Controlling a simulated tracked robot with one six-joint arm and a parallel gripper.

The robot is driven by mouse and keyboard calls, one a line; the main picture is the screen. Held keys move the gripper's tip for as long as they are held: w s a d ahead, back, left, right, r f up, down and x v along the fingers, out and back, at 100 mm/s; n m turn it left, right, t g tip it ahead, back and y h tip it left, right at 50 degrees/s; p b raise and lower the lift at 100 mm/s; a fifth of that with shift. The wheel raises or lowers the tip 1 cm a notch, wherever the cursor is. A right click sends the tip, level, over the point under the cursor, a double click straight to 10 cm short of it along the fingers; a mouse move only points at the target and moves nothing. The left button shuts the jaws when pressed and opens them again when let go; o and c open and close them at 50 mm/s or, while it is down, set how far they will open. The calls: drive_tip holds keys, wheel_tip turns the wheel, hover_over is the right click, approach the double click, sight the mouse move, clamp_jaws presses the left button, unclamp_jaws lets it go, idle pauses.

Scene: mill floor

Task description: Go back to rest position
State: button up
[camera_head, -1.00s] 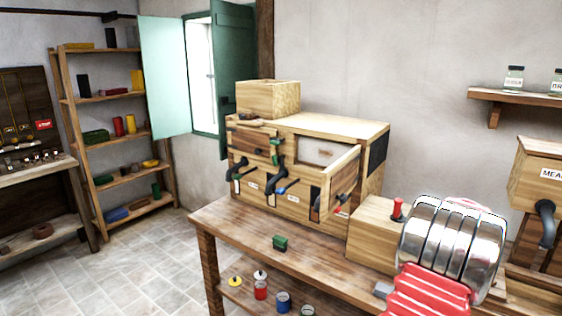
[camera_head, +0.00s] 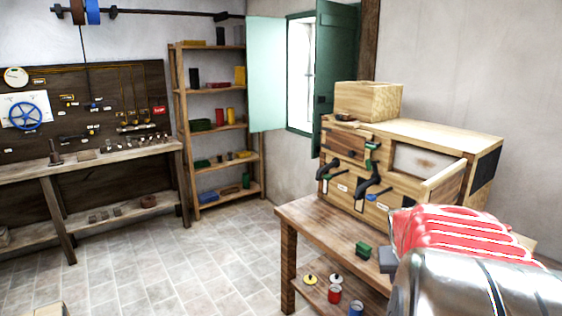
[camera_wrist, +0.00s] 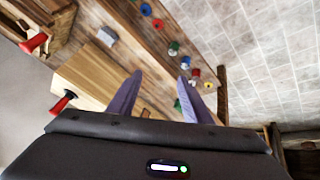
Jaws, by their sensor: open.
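My gripper (camera_wrist: 160,88) shows in the wrist view with its two purple-grey fingers apart and nothing between them. It is above the wooden workbench, beside a pale wooden box (camera_wrist: 88,80). In the head view my red and silver arm fills the lower right, and its gripper end cannot be made out there. The wooden machine (camera_head: 412,165) stands on the workbench (camera_head: 318,232) with dark levers on its front and a small hopper box (camera_head: 368,101) on top. A green block (camera_head: 363,250) sits on the bench near its front edge.
Red (camera_head: 334,294), yellow (camera_head: 310,280) and blue (camera_head: 356,309) items sit on the bench's lower shelf. A tool bench (camera_head: 100,160) and a shelf unit (camera_head: 214,130) stand at the left. The tiled floor (camera_head: 170,262) between is mostly clear. An open window shutter (camera_head: 266,75) juts out.

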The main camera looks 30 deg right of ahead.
drive_tip(key=a+r+n+t+y, duration=0.2)
drive_tip(key=a+n, duration=0.2)
drive_tip(key=a, duration=1.6)
drive_tip(key=a+r+n+t+y, duration=0.1)
drive_tip(key=a+n, duration=0.4)
drive_tip(key=a, duration=1.6)
drive_tip(key=shift+w+a+r+t+y, duration=0.3)
drive_tip(key=shift+w+r+t+y, duration=0.15)
drive_tip(key=shift+y, duration=0.75)
drive_tip(key=shift+c, duration=0.6)
drive_tip(key=shift+c, duration=0.7)
drive_tip(key=shift+d, duration=0.1)
drive_tip(key=shift+c, duration=0.5)
